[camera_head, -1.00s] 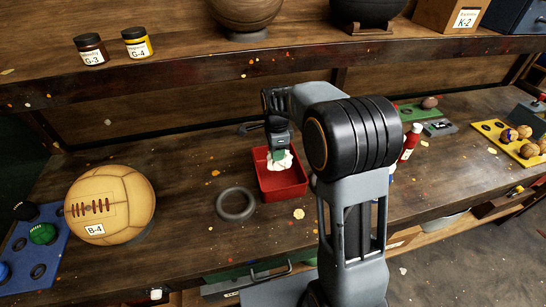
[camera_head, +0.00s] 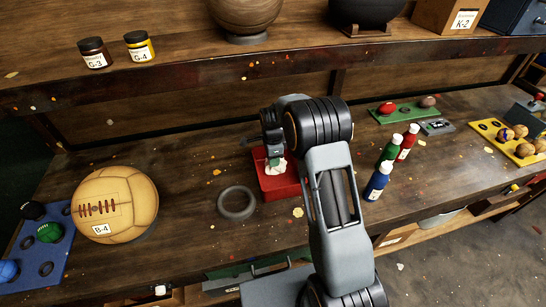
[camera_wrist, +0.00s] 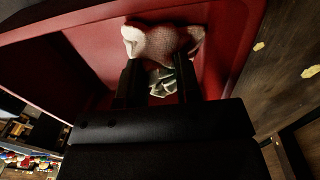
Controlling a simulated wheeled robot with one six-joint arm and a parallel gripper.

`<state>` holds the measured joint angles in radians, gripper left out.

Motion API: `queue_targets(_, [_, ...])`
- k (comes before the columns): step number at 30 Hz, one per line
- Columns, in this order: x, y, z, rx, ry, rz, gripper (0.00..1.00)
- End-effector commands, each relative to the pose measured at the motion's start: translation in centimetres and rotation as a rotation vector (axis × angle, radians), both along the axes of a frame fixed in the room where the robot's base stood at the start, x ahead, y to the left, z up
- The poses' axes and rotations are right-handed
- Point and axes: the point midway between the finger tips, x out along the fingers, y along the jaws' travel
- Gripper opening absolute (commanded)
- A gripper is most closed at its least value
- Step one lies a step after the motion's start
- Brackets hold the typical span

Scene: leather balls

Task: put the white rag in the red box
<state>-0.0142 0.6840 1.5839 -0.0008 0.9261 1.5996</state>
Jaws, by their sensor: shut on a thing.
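The white rag (camera_head: 276,168) is a crumpled cloth at my gripper's fingertips, over the left part of the red box (camera_head: 287,187). In the wrist view the rag (camera_wrist: 165,40) lies between and beyond the two dark fingers of my gripper (camera_wrist: 160,75), inside the box walls (camera_wrist: 225,45). My gripper (camera_head: 274,158) points down into the box and is shut on the rag. Whether the rag touches the box floor is hard to tell. My arm hides part of the box's right side in the head view.
A black ring (camera_head: 237,203) lies left of the box. A tan ball marked B-4 (camera_head: 117,204) stands further left. Blue (camera_head: 377,182), green (camera_head: 390,150) and red (camera_head: 407,143) bottles stand to the right. A shelf edge (camera_head: 200,76) runs above and behind.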

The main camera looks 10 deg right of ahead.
Motion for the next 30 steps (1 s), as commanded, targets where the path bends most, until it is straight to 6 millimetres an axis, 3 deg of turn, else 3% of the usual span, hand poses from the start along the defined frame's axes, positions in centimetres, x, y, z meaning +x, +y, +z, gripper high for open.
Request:
queue_targets(8, [0.0, 0.0, -0.2, 0.000, -0.001, 0.000, 0.00])
queue_targets(9, [0.0, 0.0, -0.3, 0.000, -0.001, 0.000, 0.32])
queue_targets(17, [0.0, 0.0, -0.2, 0.000, -0.001, 0.000, 0.57])
queue_targets(26, [0.0, 0.0, 0.3, 0.000, -0.002, 0.000, 0.57])
queue_targets(30, [0.2, 0.0, 1.8, 0.000, -0.006, 0.000, 0.57])
